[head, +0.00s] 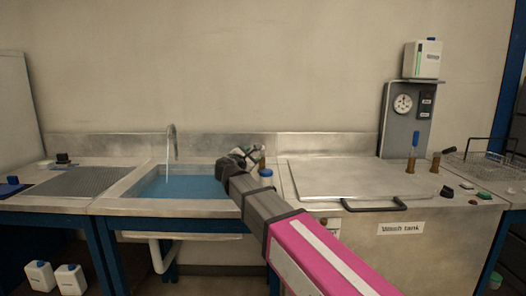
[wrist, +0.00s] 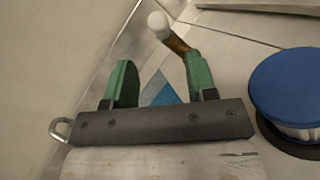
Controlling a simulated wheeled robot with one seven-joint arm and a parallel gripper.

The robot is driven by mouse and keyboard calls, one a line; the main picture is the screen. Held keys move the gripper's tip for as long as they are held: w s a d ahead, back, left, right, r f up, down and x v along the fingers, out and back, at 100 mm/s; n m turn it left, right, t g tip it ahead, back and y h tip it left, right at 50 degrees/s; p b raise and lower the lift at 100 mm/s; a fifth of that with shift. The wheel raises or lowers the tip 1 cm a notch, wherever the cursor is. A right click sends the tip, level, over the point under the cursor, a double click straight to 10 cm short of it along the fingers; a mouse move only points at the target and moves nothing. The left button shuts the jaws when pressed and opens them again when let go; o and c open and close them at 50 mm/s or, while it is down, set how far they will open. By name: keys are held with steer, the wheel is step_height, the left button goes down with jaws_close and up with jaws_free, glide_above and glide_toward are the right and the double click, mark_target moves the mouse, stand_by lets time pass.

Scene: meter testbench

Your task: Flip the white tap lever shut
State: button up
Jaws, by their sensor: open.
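The white tap lever shows in the wrist view as a white rounded end (wrist: 158,24) on a brass stem (wrist: 179,44). Its white end lies just beyond my fingertips, between them and towards the top of the picture. The stem slants down towards the right finger, which hides its lower part; I cannot tell whether they touch. My gripper (wrist: 160,70) is open with two green fingers and nothing held between them. In the head view my gripper (head: 240,156) is over the right edge of the sink, beside a brass tap body (head: 262,161). The lever itself is mostly hidden there.
A blue-lidded container (wrist: 298,88) stands close to the right of my gripper. The sink (head: 180,187) holds blue water under a curved spout (head: 171,143). Right are a lidded wash tank (head: 350,175), a blue-handled valve (head: 414,145) and a black-handled valve (head: 440,158).

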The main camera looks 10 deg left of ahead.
mark_target(262, 152)
steer(key=x, duration=0.9)
steer(key=shift+w+d, duration=0.1)
steer(key=shift+w, duration=0.25)
jaws_close()
